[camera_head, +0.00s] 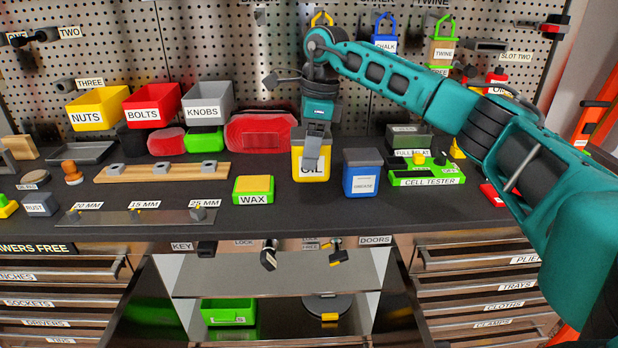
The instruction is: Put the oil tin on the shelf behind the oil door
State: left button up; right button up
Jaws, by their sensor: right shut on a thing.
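The oil tin (299,174) is yellow with a white OIL label. It is upright over the middle of the dark bench top, between the wax box and the grease tin. I cannot tell whether the tin touches the bench. Below the bench is an open cabinet with a grey shelf (275,274) across it. I cannot make out which door is the oil door. My left gripper is not in view.
The wax box (253,198) and blue grease tin (361,183) flank the oil tin. A green cell tester (427,178) stands further right. A green bin (228,312) is inside, low down; the shelf looks clear.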

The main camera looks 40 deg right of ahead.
aim_at(310, 177)
jog(key=shift+f, duration=3.4)
jog(key=shift+f, duration=0.15)
jog(key=o, duration=1.3)
jog(key=r, duration=0.4)
jog(key=d+r, duration=0.1)
jog(key=r, duration=0.3)
jog(key=s+r, duration=0.1)
jog(key=r, duration=0.3)
jog(key=shift+d+r, duration=0.1)
jog(key=shift+d, duration=0.15)
